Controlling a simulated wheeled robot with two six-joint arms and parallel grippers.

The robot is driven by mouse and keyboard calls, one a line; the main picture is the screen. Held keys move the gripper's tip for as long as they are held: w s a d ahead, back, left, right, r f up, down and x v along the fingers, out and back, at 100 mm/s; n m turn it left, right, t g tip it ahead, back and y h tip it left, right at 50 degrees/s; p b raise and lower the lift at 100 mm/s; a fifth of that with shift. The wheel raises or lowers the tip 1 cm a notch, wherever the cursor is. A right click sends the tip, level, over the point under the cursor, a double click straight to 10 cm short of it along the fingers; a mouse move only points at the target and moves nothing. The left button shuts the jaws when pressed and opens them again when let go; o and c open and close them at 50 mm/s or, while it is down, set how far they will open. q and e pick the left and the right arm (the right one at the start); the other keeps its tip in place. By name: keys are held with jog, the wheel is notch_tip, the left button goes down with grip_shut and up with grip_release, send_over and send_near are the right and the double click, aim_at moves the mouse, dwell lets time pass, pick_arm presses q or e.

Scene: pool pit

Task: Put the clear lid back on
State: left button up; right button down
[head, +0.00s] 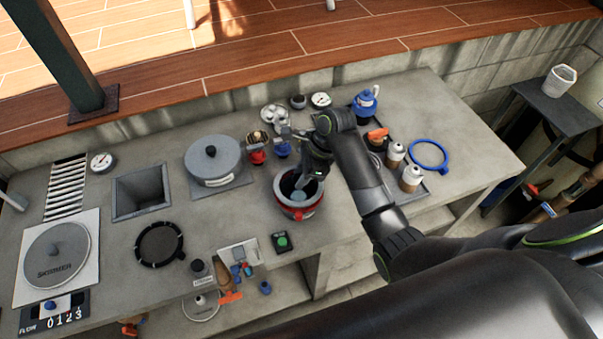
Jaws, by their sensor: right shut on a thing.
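A red-rimmed pot (299,211) stands on the grey counter, open at the top as far as I can see. A pale blue-grey round thing (299,196) shows inside it. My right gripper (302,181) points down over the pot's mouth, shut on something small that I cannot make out. The arm and gripper hide part of the pot's far rim. I cannot pick out a clear lid for certain. A dark notched ring (159,244) lies on the counter to the left, and I cannot tell whether it has a clear middle. My left gripper is not in view.
A grey lidded pot (213,160) stands left of the red-rimmed pot. A blue ring (428,155), two bottles (411,179) and a blue jug (365,103) are to the right. A small black box with a green button (282,242) sits near the front edge.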

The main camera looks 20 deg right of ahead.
jog(key=shift+f, duration=0.1)
jog(key=shift+f, duration=0.65)
jog(key=shift+f, duration=0.35)
dwell(0.6)
jog(key=c, duration=0.9)
grip_release()
jog(key=shift+r, duration=0.15)
jog(key=shift+r, duration=2.4)
jog(key=shift+r, duration=0.1)
